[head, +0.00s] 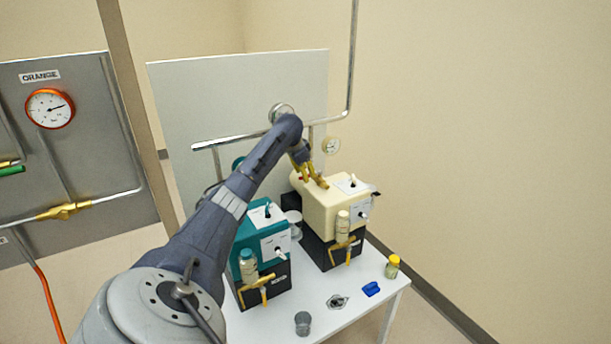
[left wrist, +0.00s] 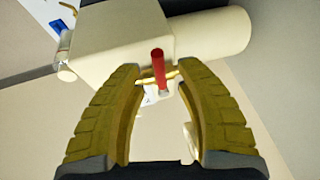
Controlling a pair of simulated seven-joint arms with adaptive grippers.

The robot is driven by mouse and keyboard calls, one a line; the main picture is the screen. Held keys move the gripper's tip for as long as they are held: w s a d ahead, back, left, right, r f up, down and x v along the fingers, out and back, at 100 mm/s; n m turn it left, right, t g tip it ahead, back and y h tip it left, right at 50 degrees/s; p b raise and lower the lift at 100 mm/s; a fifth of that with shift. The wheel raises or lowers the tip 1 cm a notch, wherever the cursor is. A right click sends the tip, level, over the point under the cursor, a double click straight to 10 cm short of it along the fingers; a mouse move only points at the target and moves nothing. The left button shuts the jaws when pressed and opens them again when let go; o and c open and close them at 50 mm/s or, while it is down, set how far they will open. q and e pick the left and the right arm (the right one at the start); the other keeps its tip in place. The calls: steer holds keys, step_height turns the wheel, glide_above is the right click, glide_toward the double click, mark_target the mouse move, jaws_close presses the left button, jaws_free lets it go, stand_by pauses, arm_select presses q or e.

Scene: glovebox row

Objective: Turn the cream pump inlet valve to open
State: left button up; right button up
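The cream pump (head: 325,208) stands at the back right of the white table, on a black base. Its cream body also fills the top of the left wrist view (left wrist: 115,42). A red lever handle (left wrist: 159,62) on a thin brass fitting shows there against the pump, between my left fingertips. My left gripper (head: 316,178) is at the pump's rear left side in the head view. Its yellow fingers (left wrist: 158,85) are spread on both sides of the red handle, with gaps showing. My right gripper is not in view.
A teal pump (head: 258,228) stands left of the cream one. A grey cup (head: 302,323), a blue item (head: 371,289) and a yellow-capped vial (head: 392,267) are at the table front. A metal pipe (head: 240,142) runs behind, on a grey panel (head: 190,95).

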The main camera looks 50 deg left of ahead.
arm_select(q)
steer(key=shift+w+a+f, duration=0.1)
steer(key=shift+w+f, duration=0.2)
steer(key=shift+f, duration=0.35)
steer(key=shift+o, duration=0.3)
jaws_close()
